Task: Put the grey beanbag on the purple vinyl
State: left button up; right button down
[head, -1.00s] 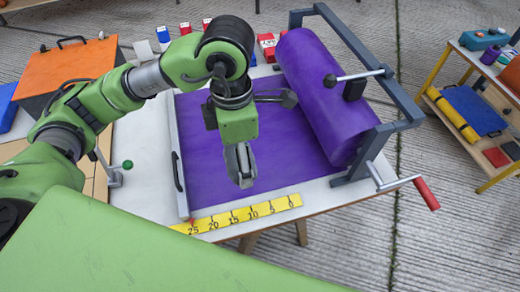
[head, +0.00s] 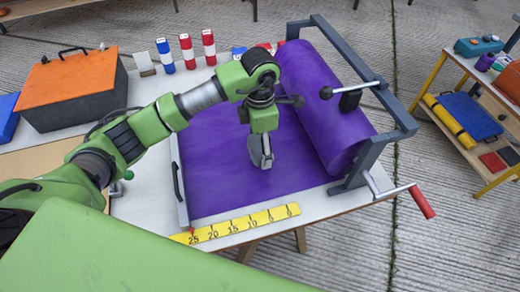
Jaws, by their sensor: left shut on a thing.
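The purple vinyl (head: 213,183) is spread flat on the white table, running from a large purple roll (head: 325,105) on its right. My left gripper (head: 262,158) points down over the right part of the flat vinyl, close to the roll. Its grey fingers are shut on a small grey thing, taken as the grey beanbag, which is hard to tell from the fingers. I cannot tell whether it touches the vinyl. My right gripper is not in view.
A grey frame (head: 355,50) with a red-handled crank (head: 422,204) holds the roll. A yellow ruler (head: 235,226) lies along the table's front edge. An orange-lidded box (head: 70,75) and several small canisters (head: 187,50) stand behind. A shelf (head: 440,75) stands at right.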

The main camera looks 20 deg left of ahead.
aim_at(260, 153)
pick_arm(q)
notch_tip(260, 153, down, 2)
jog(key=shift+f+p, duration=0.15)
jog(key=shift+p, duration=0.35)
jog(key=shift+w+f, duration=0.1)
jog(key=shift+f, duration=0.25)
jog(key=shift+f, duration=0.1)
jog(key=shift+f+b, duration=0.25)
jog(key=shift+b, duration=0.1)
jog(key=o, duration=1.6)
jog(key=shift+o, duration=0.2)
